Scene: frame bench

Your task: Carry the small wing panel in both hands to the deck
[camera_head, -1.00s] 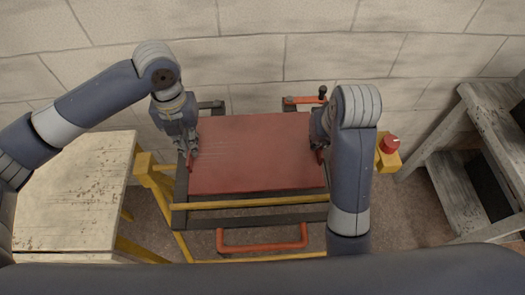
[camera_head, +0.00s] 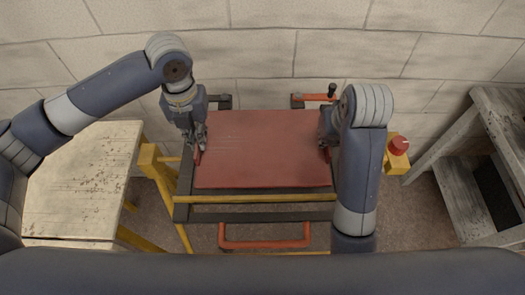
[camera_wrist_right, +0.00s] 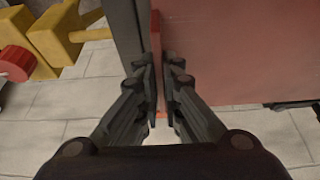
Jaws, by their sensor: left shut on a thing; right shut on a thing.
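The red wing panel (camera_head: 264,150) lies flat and level over the dark frame with yellow rails (camera_head: 255,215) in the middle of the head view. My left gripper (camera_head: 198,150) is shut on the panel's left edge. My right gripper (camera_head: 326,148) is at its right edge, largely hidden behind my right forearm. In the right wrist view my right gripper (camera_wrist_right: 160,75) is shut on a thin red upright piece at the panel's edge, and the panel (camera_wrist_right: 240,50) fills the upper right. I cannot tell whether the panel touches the frame beneath. I cannot tell which surface is the deck.
A worn pale table (camera_head: 85,180) stands at left, and a grey wooden shelf (camera_head: 470,190) at right. A yellow box with a red button (camera_head: 398,147) sits right of the frame. An orange handle bar (camera_head: 265,243) is at the frame's front. A block wall (camera_head: 260,55) closes the back.

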